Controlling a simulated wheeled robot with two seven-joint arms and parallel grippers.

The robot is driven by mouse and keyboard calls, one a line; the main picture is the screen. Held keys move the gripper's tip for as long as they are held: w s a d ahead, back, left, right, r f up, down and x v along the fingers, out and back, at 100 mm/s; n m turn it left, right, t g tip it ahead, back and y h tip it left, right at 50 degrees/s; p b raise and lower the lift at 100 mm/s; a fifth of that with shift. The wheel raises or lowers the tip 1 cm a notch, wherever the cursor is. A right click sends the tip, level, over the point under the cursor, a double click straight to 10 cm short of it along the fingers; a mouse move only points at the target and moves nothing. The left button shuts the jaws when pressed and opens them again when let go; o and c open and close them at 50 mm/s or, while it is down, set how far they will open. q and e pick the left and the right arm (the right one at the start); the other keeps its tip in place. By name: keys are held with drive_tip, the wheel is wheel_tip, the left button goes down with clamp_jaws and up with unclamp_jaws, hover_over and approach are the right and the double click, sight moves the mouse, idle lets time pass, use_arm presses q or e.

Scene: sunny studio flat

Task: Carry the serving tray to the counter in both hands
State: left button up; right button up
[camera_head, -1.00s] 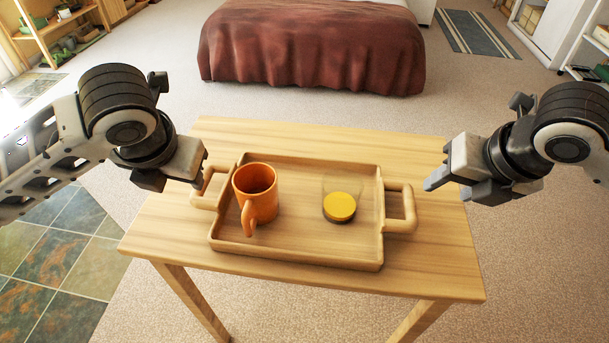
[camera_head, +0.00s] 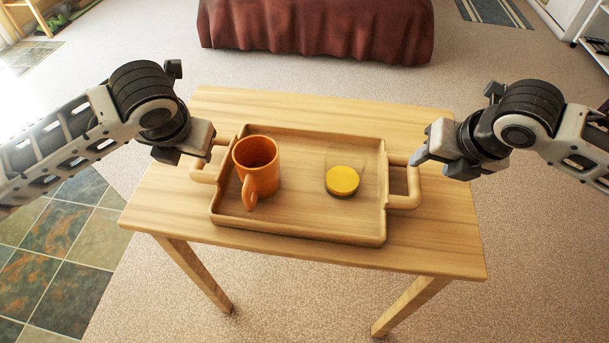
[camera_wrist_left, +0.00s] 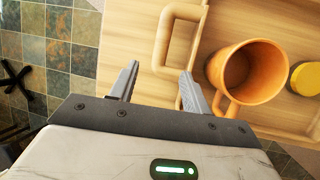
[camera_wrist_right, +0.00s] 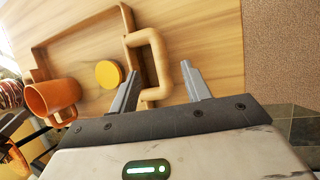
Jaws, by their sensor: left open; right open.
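The wooden serving tray (camera_head: 300,224) lies flat on a small wooden table, with a loop handle at each short end. An orange mug (camera_head: 258,170) stands upright on its left side, and a clear glass with a yellow disc-like content (camera_head: 342,181) stands right of its middle. Neither gripper visibly grasps a handle.
The table (camera_head: 300,108) has bare wood behind the tray and around it. A bed with a dark red cover (camera_head: 315,30) stands beyond. Slate tiles (camera_head: 60,240) lie at the left, and carpet (camera_head: 540,250) is clear at the right.

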sight(197, 161)
use_arm(q)
drive_tip(key=x, duration=0.9)
use_arm(e)
drive_tip(key=x, duration=0.9)
use_arm(q)
drive_tip(key=shift+r, duration=0.1)
clamp_jaws()
use_arm(e)
clamp_jaws()
drive_tip(key=shift+r, duration=0.1)
